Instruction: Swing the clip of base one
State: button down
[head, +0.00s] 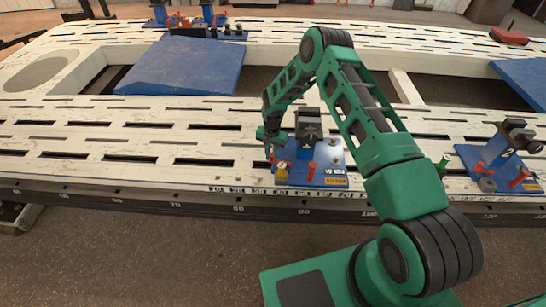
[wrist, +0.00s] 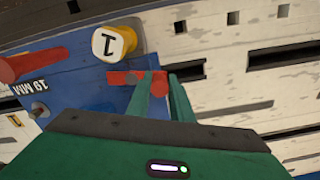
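Base one is a blue plate (head: 316,174) on the white slotted bench, with a dark block on it and a yellow knob (head: 282,174). In the wrist view the yellow knob (wrist: 117,40), marked 1, stands just beyond the clip. The clip is a red bar (wrist: 122,78) lying across the blue plate's edge. My gripper (head: 270,157) is low at the plate's left side. In the wrist view my gripper's green fingers (wrist: 160,82) stand on either side of the clip's red end, which fills the narrow gap between their tips. The contact itself is partly hidden.
A red handle (wrist: 32,64) and a bolt stand near the clip on the plate. Another blue base (head: 490,165) stands at the right. A blue sloped panel (head: 185,66) lies behind, and other fixtures stand at the far edge. The bench left of the gripper is clear.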

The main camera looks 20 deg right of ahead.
jog(key=shift+d, duration=0.4)
jog(key=shift+a+m, duration=0.2)
jog(key=shift+m, duration=0.1)
jog(key=shift+w+d+m, duration=0.15)
jog(key=shift+w+m, duration=0.2)
jog(key=shift+m, duration=0.55)
jog(key=m, duration=0.1)
jog(key=w+m, duration=0.1)
jog(key=shift+d+m, duration=0.3)
jog(key=shift+d, duration=0.05)
jog(key=m, duration=0.1)
jog(key=d+m, duration=0.1)
jog(key=m, duration=0.1)
jog(key=shift+w+d+m, duration=0.15)
jog(key=shift+w+m, duration=0.15)
jog(key=m, duration=0.1)
jog(key=d+m, duration=0.1)
jog(key=m, duration=0.1)
jog(key=shift+w+d+m, duration=0.15)
jog(key=shift+d+m, duration=0.05)
jog(key=shift+m, duration=0.1)
jog(key=shift+d+m, duration=0.35)
jog(key=shift+m, duration=0.45)
jog(key=shift+d+m, duration=0.35)
jog(key=shift+m, duration=0.45)
jog(key=shift+f, duration=0.1)
jog(key=shift+s, duration=0.2)
